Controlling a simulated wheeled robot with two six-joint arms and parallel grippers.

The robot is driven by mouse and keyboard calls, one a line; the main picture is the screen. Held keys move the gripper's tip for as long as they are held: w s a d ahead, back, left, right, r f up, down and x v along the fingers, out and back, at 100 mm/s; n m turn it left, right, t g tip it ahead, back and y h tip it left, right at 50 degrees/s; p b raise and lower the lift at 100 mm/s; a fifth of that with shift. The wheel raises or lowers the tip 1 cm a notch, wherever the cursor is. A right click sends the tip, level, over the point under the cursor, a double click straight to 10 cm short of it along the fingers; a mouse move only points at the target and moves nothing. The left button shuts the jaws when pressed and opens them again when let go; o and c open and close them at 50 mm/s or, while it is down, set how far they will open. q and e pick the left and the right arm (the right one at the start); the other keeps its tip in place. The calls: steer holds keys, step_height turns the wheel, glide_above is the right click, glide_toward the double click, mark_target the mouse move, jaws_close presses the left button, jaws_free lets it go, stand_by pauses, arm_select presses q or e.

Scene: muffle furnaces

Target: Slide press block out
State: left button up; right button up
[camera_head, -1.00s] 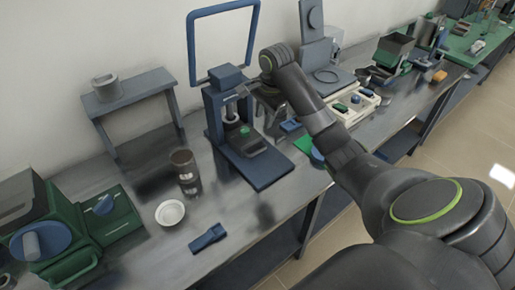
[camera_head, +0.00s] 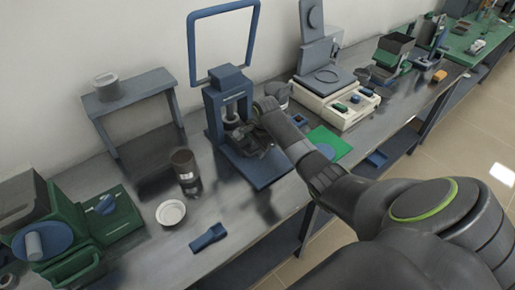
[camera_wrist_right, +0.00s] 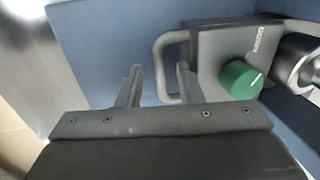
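The blue press (camera_head: 228,84) stands on the bench with its flat blue base (camera_head: 268,178) toward the front. In the right wrist view, the grey press block (camera_wrist_right: 212,48) has a green knob (camera_wrist_right: 240,80) and a grey U-shaped handle (camera_wrist_right: 160,62). In the head view, my right gripper (camera_head: 258,148) is low over the base and mostly hides the block. In the wrist view, my right gripper (camera_wrist_right: 158,78) is open, with the handle's bar appearing between its fingertips. I cannot tell whether they touch it. My left gripper is not in view.
A dark cup (camera_head: 184,165), a white bowl (camera_head: 171,213) and a small blue part (camera_head: 208,238) lie left of the press. A grey stand (camera_head: 135,95) is behind. A cream device (camera_head: 335,100) and a green mat (camera_head: 330,143) are to the right.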

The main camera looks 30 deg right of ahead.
steer(key=shift+f, duration=0.15)
jaws_close()
stand_by(0.4)
